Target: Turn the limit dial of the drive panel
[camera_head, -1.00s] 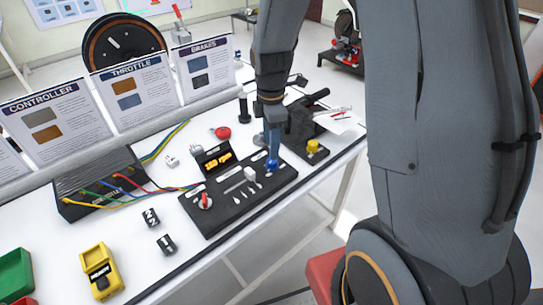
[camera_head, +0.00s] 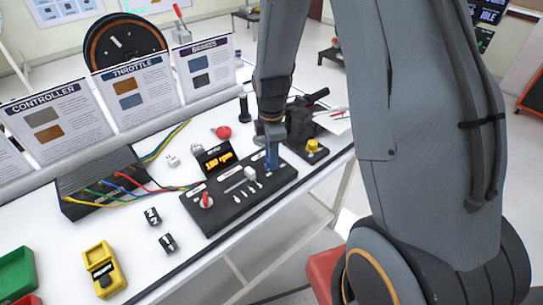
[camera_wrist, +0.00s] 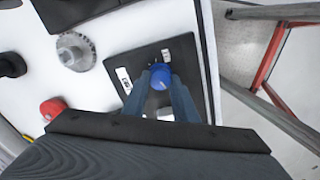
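The drive panel (camera_head: 225,213) is a black box on the white table. It carries a red-pointer dial (camera_head: 206,201), a grey slider (camera_head: 249,173), several small switches and a raised display (camera_head: 216,158) with yellow digits. A blue dial sits at its right end, largely hidden by my gripper in the head view. My gripper (camera_head: 272,158) points down over that end. In the wrist view, the blue dial (camera_wrist: 160,77) is between my two fingertips, which appear closed against its sides. The dial's label is too small to read.
A red button (camera_head: 222,132) and a small black box with a yellow knob (camera_head: 313,148) stand near the panel. Coloured wires (camera_head: 113,184) run to the panel's left. A yellow meter (camera_head: 104,268) and two small black blocks lie at the front left. Signs stand behind.

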